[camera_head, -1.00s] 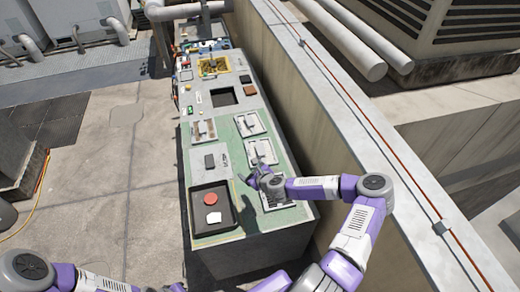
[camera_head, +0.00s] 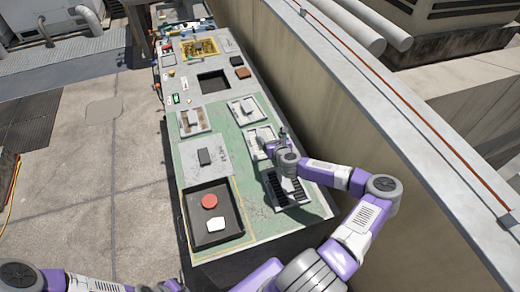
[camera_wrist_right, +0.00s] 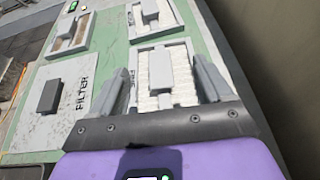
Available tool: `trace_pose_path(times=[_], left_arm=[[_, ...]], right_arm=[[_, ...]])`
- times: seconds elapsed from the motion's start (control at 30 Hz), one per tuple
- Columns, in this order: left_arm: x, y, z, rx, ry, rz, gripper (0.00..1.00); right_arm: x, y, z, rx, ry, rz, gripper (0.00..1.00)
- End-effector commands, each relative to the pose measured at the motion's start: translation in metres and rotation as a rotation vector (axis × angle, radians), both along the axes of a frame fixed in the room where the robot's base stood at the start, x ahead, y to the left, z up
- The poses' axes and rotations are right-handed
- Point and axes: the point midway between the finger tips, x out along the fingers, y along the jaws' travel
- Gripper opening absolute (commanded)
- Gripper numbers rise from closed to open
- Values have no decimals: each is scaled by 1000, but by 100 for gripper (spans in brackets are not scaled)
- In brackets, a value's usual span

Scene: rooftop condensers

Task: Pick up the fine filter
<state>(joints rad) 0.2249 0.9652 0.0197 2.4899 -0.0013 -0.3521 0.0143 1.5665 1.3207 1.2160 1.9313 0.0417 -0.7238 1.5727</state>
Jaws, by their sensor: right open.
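Two white pleated filters with grey block handles sit in pale frames on the green part of the bench: a far one (camera_head: 243,108) and a middle one (camera_head: 259,133). I cannot tell which is the fine filter. My right gripper (camera_head: 279,141) is at the middle filter. In the right wrist view my right gripper (camera_wrist_right: 163,68) is open, its fingers on either side of the middle filter's grey handle (camera_wrist_right: 161,70). Contact cannot be told. The far filter (camera_wrist_right: 152,20) also shows there. A brownish filter (camera_head: 194,119) sits to the left. My left gripper is out of view.
A grey plate lettered FILTER (camera_wrist_right: 60,112) with a black block lies left of the middle filter. A black tray (camera_head: 191,230) holds a red disc (camera_head: 209,201) and a white piece (camera_head: 216,223). A dark slotted unit (camera_head: 286,189) is nearer. A wall (camera_head: 345,125) runs along the right.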

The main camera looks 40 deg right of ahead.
Motion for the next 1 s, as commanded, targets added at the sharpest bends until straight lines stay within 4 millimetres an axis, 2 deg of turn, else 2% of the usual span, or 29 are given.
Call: trace_pose_path(times=[0.03, 0.23, 0.47, 1.0], left_arm=[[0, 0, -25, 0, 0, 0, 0], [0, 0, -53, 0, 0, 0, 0], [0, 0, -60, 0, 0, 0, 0], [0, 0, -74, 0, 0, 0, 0]], right_arm=[[0, 0, -25, -1, 0, 0, 79], [0, 0, -53, -2, 0, 1, 79], [8, -2, -61, -2, 0, 2, 79], [65, -15, -83, -2, 0, 1, 79]])
